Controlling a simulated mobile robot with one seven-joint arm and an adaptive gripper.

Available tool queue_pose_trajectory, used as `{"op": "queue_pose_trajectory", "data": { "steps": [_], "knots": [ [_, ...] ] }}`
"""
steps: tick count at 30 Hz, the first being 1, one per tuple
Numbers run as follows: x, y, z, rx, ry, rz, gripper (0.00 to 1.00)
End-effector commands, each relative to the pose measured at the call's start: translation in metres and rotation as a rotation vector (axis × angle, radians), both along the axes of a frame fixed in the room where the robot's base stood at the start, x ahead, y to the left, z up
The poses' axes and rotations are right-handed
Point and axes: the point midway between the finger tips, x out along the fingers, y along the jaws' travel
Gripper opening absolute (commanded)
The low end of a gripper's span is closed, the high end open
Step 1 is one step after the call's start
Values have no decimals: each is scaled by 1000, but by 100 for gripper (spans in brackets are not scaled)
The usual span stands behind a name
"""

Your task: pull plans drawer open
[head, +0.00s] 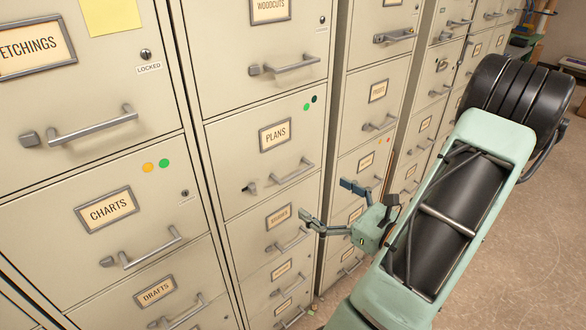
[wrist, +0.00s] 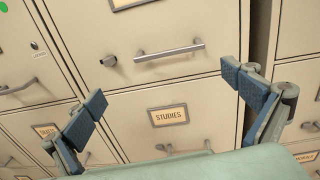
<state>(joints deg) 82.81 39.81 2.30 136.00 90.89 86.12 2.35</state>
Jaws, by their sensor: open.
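The plans drawer (head: 235,160) is shut in the cabinet's middle column in the head view, with a "PLANS" label (head: 275,135) and green and dark dots. Its bar handle (head: 293,171) has a small latch knob (head: 250,188) at its left end. In the wrist view the same handle (wrist: 170,50) lies above the space between my fingers, and its label is cut off at the top. My gripper (head: 330,202) is open and empty, its fingers spread wide in the wrist view (wrist: 168,98). It is apart from the handle, lower and to the right in the head view.
The studies drawer (wrist: 125,122) is shut directly below, with its own handle (wrist: 185,150). The charts drawer (head: 60,222) is at the left, and the drawer above it is marked locked. More cabinets stand to the right. Bare floor (head: 530,240) shows at the right.

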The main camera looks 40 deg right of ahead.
Motion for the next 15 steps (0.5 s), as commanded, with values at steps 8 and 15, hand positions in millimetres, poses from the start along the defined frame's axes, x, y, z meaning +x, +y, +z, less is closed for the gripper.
{"op": "queue_pose_trajectory", "data": {
  "steps": [8, 15],
  "knots": [
    [14, -8, 8, 39, -41, -57, 100],
    [59, -4, 8, 37, -39, -55, 100]
  ]
}}
